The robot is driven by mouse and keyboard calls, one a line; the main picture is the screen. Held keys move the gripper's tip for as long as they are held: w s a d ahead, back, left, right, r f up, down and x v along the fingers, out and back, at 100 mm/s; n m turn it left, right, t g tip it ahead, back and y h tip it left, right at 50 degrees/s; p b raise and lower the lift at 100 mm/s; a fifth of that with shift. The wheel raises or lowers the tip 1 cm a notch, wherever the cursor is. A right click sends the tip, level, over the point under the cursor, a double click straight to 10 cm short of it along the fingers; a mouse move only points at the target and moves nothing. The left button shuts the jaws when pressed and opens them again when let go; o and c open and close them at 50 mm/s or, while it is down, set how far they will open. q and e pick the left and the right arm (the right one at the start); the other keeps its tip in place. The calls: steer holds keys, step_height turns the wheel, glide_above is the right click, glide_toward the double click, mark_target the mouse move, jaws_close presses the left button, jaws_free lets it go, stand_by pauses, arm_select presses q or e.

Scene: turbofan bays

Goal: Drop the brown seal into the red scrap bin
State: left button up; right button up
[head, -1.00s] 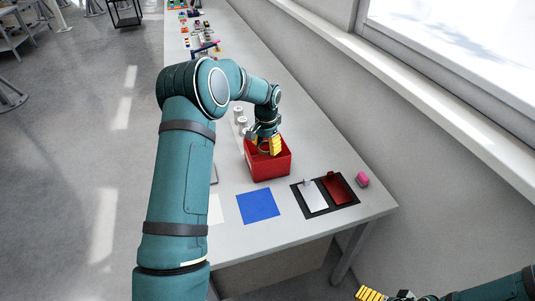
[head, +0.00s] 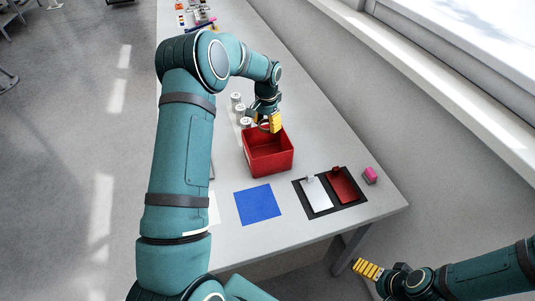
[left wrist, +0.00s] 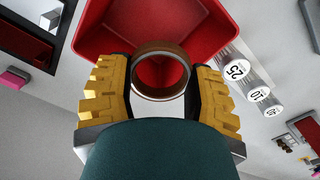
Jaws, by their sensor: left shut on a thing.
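The brown seal is a ring, held between the yellow fingers of my left gripper (head: 270,123). It shows clearly in the left wrist view (left wrist: 160,47), upright between both fingers, with red bin surface visible through its hole. My left gripper is shut on it. The red scrap bin (head: 268,161) is an open box on the table, and its inside looks empty in the head view. The gripper and seal are at the bin's far edge in the head view, apparently above the rim. My right gripper (head: 368,270) is off the table's near right corner; its opening is unclear.
Several white-topped cylinders (head: 236,98) stand just left of and behind the bin. A blue square (head: 257,205) lies in front of it. A black tray (head: 325,209) with a white and a dark red plate lies at the right, beside a pink block (head: 370,175).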

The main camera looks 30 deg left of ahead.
arm_select(q)
steer(key=shift+f+b, duration=0.9)
steer(key=shift+f, duration=1.05)
steer(key=o, duration=1)
steer(key=shift+c, duration=0.2)
steer(key=shift+r, duration=0.1)
step_height(320, 180, up, 12)
